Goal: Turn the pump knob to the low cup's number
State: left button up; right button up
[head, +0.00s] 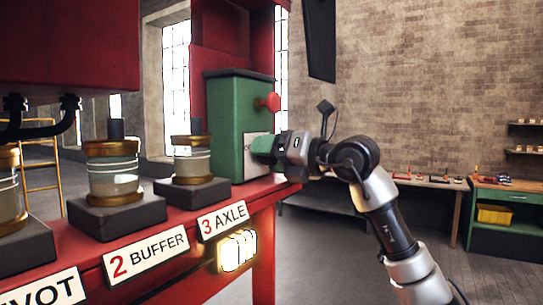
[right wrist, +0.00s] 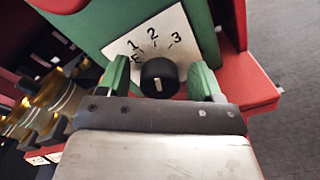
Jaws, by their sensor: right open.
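The green pump box (head: 225,120) stands at the end of the red bench, with a white plate on its right face. In the right wrist view the plate (right wrist: 180,30) carries 1, 2 and 3 around a black knob (right wrist: 158,77). The knob has a short white mark; which number it points to is unclear. My right gripper (head: 262,147) is at the plate, hiding the knob in the head view. Its green fingers (right wrist: 160,80) are open, one on each side of the knob. Glass cups labelled 2 BUFFER (head: 115,180) and 3 AXLE (head: 192,163) stand on dark blocks; their levels are hard to read.
Another cup (head: 10,190) is cut off at the left edge, its label partly shown as "IVOT". A red button (head: 268,102) sticks out above the plate. A lit lamp (head: 237,250) hangs under the bench edge. A green workbench (head: 505,195) stands far right; the floor between is clear.

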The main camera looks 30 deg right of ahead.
jog(key=shift+s+d+f, duration=0.1)
jog(key=shift+s+d, duration=0.05)
jog(key=shift+s, duration=0.1)
jog(key=b+v, duration=0.4)
jog(key=v, duration=0.6)
jog(key=shift+s, duration=0.1)
